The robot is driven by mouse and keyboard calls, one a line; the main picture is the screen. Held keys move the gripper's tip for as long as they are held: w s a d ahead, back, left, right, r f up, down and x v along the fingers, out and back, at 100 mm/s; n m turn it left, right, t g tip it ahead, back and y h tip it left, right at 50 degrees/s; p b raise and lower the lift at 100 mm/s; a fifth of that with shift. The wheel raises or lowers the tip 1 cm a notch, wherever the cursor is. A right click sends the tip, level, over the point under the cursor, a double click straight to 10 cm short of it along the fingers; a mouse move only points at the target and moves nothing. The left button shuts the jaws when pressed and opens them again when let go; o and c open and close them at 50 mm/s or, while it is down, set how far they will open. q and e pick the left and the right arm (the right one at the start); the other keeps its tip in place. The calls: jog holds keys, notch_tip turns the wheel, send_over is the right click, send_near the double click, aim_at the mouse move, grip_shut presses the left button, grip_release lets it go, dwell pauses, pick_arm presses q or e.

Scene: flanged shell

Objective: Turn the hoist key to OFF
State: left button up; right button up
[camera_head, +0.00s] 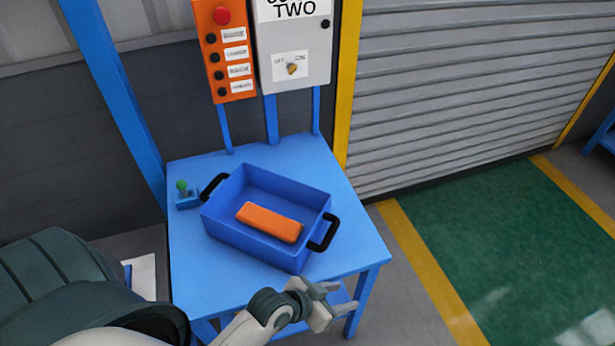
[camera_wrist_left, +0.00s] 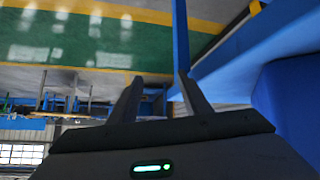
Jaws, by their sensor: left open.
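The hoist key (camera_head: 291,69) is a small brass-coloured piece on a white label plate, low on the grey box (camera_head: 318,60) marked "TWO". A label stands at its upper left and "ON" at its upper right. The key is too small to tell exactly which way it points. My left gripper (camera_head: 325,303) is open and empty by the front edge of the blue table, well below and in front of the key. Its two spread fingers show in the left wrist view (camera_wrist_left: 163,95), with nothing between them. My right gripper is not in view.
The blue table (camera_head: 352,250) stands below the box. A blue crate (camera_head: 232,232) with black handles holds an orange block (camera_head: 269,222). An orange button panel (camera_head: 223,50) is left of the grey box.

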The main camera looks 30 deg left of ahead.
pick_arm(q)
jog(key=w+r+n+t+h, duration=0.15)
jog(key=w+r+t, duration=0.55)
jog(key=r, duration=0.7)
jog(key=w+r+n+t, duration=0.2)
jog(key=w+r+t, duration=0.3)
jog(key=w+r, duration=0.7)
jog(key=w+a+r+n+t+y+p, duration=0.1)
jog(key=w+a+r+n+t+y, duration=0.15)
jog(key=a+r+n+y, duration=0.9)
jog(key=w+a+f+n+g+y, duration=0.3)
jog(key=a+n+g+y, duration=0.4)
jog(key=g, duration=0.4)
jog(key=a+f+y, duration=0.1)
jog(key=a, duration=0.1)
jog(key=shift+a+n, duration=0.35)
jog(key=shift+n, duration=0.05)
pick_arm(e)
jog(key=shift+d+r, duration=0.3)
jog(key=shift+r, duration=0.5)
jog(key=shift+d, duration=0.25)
